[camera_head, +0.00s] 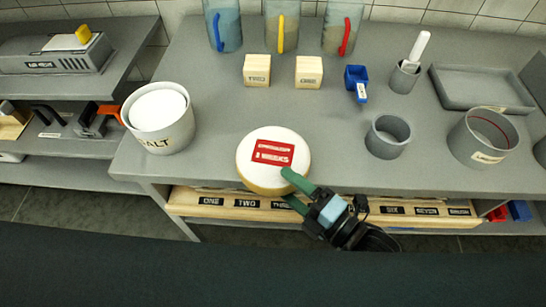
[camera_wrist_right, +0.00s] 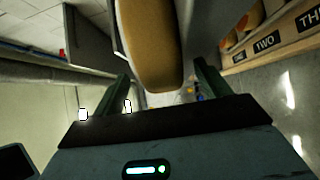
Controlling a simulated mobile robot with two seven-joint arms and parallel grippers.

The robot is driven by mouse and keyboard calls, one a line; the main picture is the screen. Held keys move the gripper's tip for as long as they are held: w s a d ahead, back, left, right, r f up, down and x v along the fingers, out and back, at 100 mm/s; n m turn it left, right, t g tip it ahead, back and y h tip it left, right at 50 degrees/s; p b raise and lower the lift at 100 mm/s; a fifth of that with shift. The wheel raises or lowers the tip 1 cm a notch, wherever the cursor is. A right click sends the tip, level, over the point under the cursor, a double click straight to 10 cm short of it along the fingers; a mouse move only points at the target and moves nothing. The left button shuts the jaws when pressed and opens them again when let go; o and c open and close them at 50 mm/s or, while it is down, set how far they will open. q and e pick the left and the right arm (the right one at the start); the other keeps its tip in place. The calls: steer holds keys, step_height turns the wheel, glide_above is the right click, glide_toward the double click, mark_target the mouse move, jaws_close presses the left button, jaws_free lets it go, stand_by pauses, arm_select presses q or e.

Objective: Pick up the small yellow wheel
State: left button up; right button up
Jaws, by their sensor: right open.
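A cheese wheel (camera_head: 249,151) with a pale top, a yellow side and a red label lies flat at the front edge of the grey table, seeming to overhang it a little. My right gripper (camera_head: 288,187) is at its front right rim, with its green fingers open. One finger reaches over the top and the other is lower, below the rim. In the right wrist view, the wheel's yellow rim (camera_wrist_right: 152,55) sits between the two open fingers (camera_wrist_right: 166,82). I cannot tell whether either finger touches it. My left gripper is not in view.
A salt tub (camera_head: 160,122) stands left, two wooden blocks (camera_head: 257,71) behind, grey cups (camera_head: 387,137) and a tray (camera_head: 480,88) right. Below the table edge is a labelled wooden rack (camera_head: 235,204); more rounded yellow-orange things (camera_wrist_right: 250,17) show there. The table between the wheel and blocks is clear.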

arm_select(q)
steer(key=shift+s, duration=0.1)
arm_select(e)
jaws_close()
steer(key=shift+r, duration=0.25)
steer(key=shift+r, duration=0.1)
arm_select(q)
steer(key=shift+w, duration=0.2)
arm_select(e)
steer(key=s+d+r, duration=0.2)
steer(key=s+d, duration=0.1)
steer(key=s, duration=0.4)
steer(key=s+d+r, duration=0.2)
steer(key=s+d, duration=0.2)
steer(key=s, duration=0.3)
steer(key=shift+d+r, duration=0.15)
steer(key=shift+r, duration=0.2)
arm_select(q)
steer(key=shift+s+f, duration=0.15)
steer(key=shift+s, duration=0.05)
